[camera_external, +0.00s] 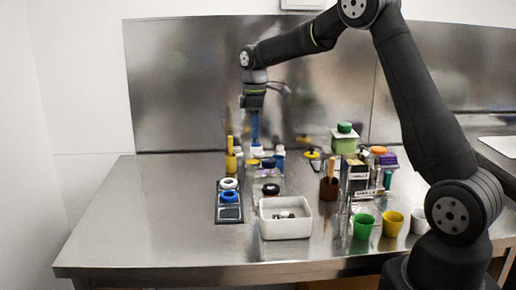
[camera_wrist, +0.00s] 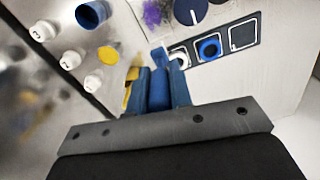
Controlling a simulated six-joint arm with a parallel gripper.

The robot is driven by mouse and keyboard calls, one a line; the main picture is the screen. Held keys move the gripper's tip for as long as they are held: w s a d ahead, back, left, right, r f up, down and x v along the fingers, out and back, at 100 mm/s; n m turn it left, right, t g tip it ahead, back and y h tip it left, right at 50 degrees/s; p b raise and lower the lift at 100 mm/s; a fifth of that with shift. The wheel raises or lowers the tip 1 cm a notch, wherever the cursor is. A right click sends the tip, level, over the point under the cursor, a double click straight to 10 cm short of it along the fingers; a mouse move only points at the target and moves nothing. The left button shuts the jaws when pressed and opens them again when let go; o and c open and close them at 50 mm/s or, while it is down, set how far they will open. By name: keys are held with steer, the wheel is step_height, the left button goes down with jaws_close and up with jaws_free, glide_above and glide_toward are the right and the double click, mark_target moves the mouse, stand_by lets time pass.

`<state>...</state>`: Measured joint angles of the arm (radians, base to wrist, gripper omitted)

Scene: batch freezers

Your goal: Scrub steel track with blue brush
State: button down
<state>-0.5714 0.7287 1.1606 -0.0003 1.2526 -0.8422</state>
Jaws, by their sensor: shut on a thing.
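My gripper (camera_external: 254,108) points down over the back left of the steel table, shut on the blue brush (camera_external: 255,127). The brush hangs upright below the jaws, above a group of small items. In the wrist view the blue brush (camera_wrist: 159,88) sits between the two fingers of my gripper (camera_wrist: 161,84). Its lower end is close to a white ring, and I cannot tell whether they touch. I cannot pick out the steel track with certainty among the crowded metal parts.
A dark slotted strip (camera_external: 229,213) holds a white ring and a blue ring (camera_external: 229,196). A white bin (camera_external: 285,231) stands in front. Yellow (camera_external: 392,222) and green (camera_external: 363,226) cups stand at the right. A yellow upright piece (camera_external: 230,150) is left of the brush. The table's left side is clear.

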mark_target(256, 143)
steer(key=shift+f, duration=2.75)
steer(key=shift+d+f, duration=0.7)
steer(key=shift+d, duration=2.7)
steer(key=shift+a, duration=3.2)
steer(key=shift+a+r, duration=0.15)
steer(key=shift+a, duration=0.15)
steer(key=shift+d+r, duration=0.1)
steer(key=shift+r, duration=3.85)
steer(key=shift+f, duration=0.3)
